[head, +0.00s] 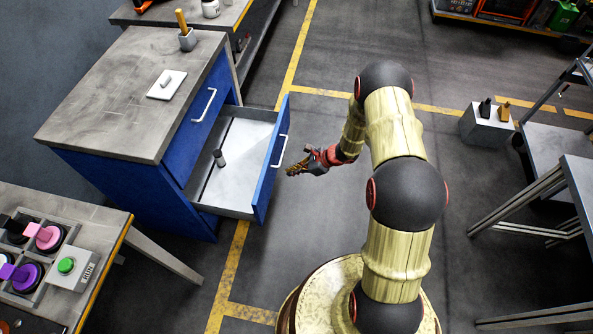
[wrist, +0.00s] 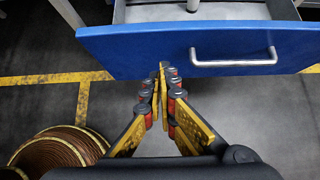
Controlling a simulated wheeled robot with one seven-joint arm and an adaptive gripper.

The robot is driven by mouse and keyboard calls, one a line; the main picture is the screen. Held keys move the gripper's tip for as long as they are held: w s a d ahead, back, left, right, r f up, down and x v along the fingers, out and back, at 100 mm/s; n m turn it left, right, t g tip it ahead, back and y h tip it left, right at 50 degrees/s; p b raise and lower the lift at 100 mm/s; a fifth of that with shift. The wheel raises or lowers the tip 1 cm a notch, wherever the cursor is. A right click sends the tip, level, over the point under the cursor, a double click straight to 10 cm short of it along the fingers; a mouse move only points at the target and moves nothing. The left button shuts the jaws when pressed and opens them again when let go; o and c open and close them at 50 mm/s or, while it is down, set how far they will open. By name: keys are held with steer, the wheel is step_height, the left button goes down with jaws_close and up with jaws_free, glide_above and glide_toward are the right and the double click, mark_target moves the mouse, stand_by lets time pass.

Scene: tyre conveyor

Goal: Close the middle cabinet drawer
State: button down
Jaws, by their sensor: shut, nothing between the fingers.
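A blue cabinet (head: 140,190) with a grey top stands at the left in the head view. Its middle drawer (head: 236,160) is pulled far out, and a small dark cylinder (head: 219,158) stands inside it. The drawer front is blue with a light bar handle (head: 283,151); in the wrist view the front (wrist: 130,48) spans the top and the handle (wrist: 233,61) is right of the fingers. My gripper (head: 292,170) is shut and empty. Its fingertips (wrist: 162,68) point at the drawer front, left of the handle; whether they touch it I cannot tell.
The upper drawer (head: 212,95) is shut. A table with pink and purple parts and a green button (head: 66,265) stands at the lower left. A grey block (head: 487,126) and metal tables are at the right. Floor around my gripper is clear.

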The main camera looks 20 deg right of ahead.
steer(key=shift+w+a+f+b, duration=0.35)
steer(key=shift+w+a+f, duration=0.25)
steer(key=shift+a, duration=0.5)
steer(key=shift+w+a+f+b, duration=0.35)
steer(key=shift+w+a+f, duration=0.25)
steer(key=shift+a, duration=0.45)
steer(key=shift+w+a+f+b, duration=0.35)
steer(key=shift+w+a+f, duration=0.25)
steer(key=shift+a, duration=0.5)
steer(key=shift+w+a+r, duration=0.1)
steer(key=w+a+b, duration=0.2)
steer(key=w+a, duration=0.5)
steer(key=a, duration=0.6)
steer(key=w+a+b, duration=0.2)
steer(key=w+a, duration=0.6)
steer(key=a, duration=0.5)
steer(key=shift+a, duration=0.1)
